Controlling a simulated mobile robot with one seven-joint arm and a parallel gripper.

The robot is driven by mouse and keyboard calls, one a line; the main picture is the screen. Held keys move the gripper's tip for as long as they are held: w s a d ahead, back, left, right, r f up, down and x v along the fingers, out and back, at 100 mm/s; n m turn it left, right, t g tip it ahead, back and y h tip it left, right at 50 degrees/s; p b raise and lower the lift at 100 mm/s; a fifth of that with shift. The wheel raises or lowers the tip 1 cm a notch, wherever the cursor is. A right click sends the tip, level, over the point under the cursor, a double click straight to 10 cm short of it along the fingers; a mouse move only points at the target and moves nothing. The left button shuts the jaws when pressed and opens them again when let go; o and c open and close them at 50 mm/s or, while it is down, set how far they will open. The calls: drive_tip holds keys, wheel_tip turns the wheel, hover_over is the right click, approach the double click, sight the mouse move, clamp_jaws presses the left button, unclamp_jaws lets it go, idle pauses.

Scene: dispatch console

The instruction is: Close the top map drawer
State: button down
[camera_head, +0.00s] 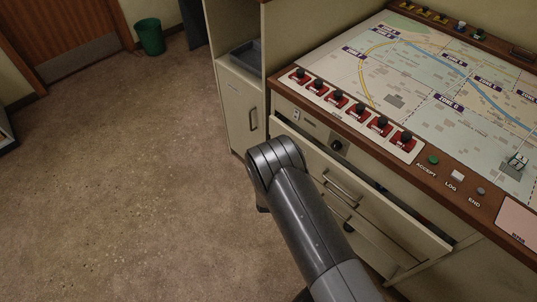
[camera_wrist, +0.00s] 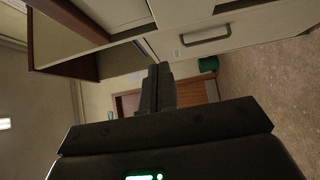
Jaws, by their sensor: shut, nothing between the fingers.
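The top map drawer (camera_head: 392,220) is open in the head view. Its cream front stands out from the console, with a dark gap behind its top edge. Its metal handle (camera_head: 342,188) faces the floor side. My arm crosses in front of the drawer's left part and hides some of it. My gripper is hidden in the head view. In the wrist view my gripper (camera_wrist: 157,75) has its dark fingers together, with nothing seen between them. A cream panel with a handle (camera_wrist: 205,38) lies beyond the fingers; I cannot tell whether they touch anything.
Another handle (camera_head: 338,212) shows below the top drawer. The console's map board (camera_head: 430,75) and red switches (camera_head: 360,112) are above. A cabinet door (camera_head: 240,110) stands at left. A green bin (camera_head: 150,37) is far off. The carpet at left is clear.

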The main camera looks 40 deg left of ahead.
drive_tip(key=c, duration=1.8)
unclamp_jaws()
drive_tip(key=shift+s+d, duration=0.3)
drive_tip(key=shift+d, duration=0.05)
drive_tip(key=shift+o, duration=0.9)
drive_tip(key=shift+d+f, duration=0.15)
drive_tip(key=shift+d, duration=0.15)
drive_tip(key=shift+o, duration=0.6)
drive_tip(key=d+f+m+t+h, duration=0.2)
drive_tip(key=d+m+h, duration=0.3)
drive_tip(key=d, duration=1)
drive_tip(key=shift+f+h, duration=0.55)
drive_tip(key=shift+h, duration=0.65)
drive_tip(key=s+d+m+h, duration=0.2)
drive_tip(key=d+m+h, duration=0.25)
drive_tip(key=d, duration=0.75)
drive_tip(key=r+x, duration=0.1)
drive_tip(key=x, duration=0.9)
drive_tip(key=shift+w+d+r+t+h, duration=0.15)
drive_tip(key=shift+w+d+t+h, duration=0.3)
drive_tip(key=shift+w+d, duration=0.15)
drive_tip(key=shift+n, duration=0.25)
drive_tip(key=shift+c, duration=0.5)
clamp_jaws()
